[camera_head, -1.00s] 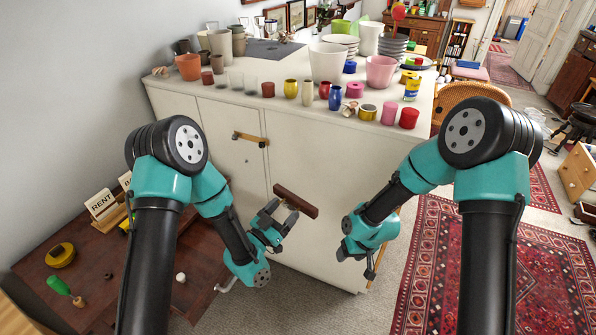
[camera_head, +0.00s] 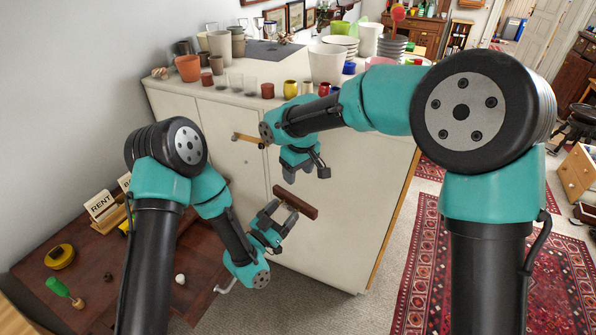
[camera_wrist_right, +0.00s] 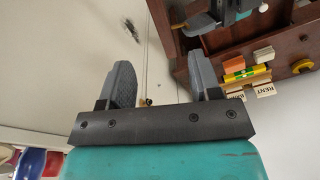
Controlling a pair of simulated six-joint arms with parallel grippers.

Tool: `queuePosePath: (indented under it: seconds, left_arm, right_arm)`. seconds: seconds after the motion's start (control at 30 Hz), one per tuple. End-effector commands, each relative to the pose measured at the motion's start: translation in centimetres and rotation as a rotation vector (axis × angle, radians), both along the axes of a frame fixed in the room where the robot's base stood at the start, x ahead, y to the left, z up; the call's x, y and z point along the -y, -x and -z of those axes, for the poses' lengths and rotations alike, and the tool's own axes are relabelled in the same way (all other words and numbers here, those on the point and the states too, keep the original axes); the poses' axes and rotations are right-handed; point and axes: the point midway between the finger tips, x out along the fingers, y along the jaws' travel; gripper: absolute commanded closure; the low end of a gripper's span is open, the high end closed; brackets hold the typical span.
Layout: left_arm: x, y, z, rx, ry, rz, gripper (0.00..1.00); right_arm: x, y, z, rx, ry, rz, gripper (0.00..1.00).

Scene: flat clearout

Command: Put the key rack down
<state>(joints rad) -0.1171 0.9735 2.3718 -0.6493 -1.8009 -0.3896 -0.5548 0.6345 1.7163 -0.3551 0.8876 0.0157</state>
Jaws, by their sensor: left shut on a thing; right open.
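The key rack (camera_head: 296,202) is a short dark brown wooden bar. It is held tilted in front of the white cabinet's door. My left gripper (camera_head: 281,210) is shut on it from below, and the fingers hide part of the bar. My right gripper (camera_head: 318,167) is open and empty, above the key rack and in front of the cabinet. In the right wrist view its two fingers (camera_wrist_right: 161,75) stand wide apart with nothing between them.
The white cabinet (camera_head: 225,150) has a crowded top of pots, cups and plates. A dark wooden table (camera_head: 130,265) at lower left holds a RENT sign (camera_head: 102,205), a yellow round thing (camera_head: 60,255) and a green-handled tool (camera_head: 60,287). A red rug (camera_head: 425,270) lies at right.

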Motion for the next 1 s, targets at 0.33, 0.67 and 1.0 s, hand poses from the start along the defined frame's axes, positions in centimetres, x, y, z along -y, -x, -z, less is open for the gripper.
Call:
queuePosePath:
  seconds: [0.33,0.67,1.0]
  left_arm:
    - [0.0,0.0,0.0,0.001,0.001,0.000,0.58]
    - [0.0,0.0,0.0,0.000,0.000,0.000,0.58]
    - [0.0,0.0,0.0,0.000,0.000,0.000,0.58]
  right_arm:
    - [0.0,0.0,0.1,-0.002,0.001,0.000,0.42]
    - [-0.2,-0.2,2.6,-0.004,0.002,0.000,0.42]
    - [-0.7,-0.6,7.8,-0.004,0.001,0.000,0.42]
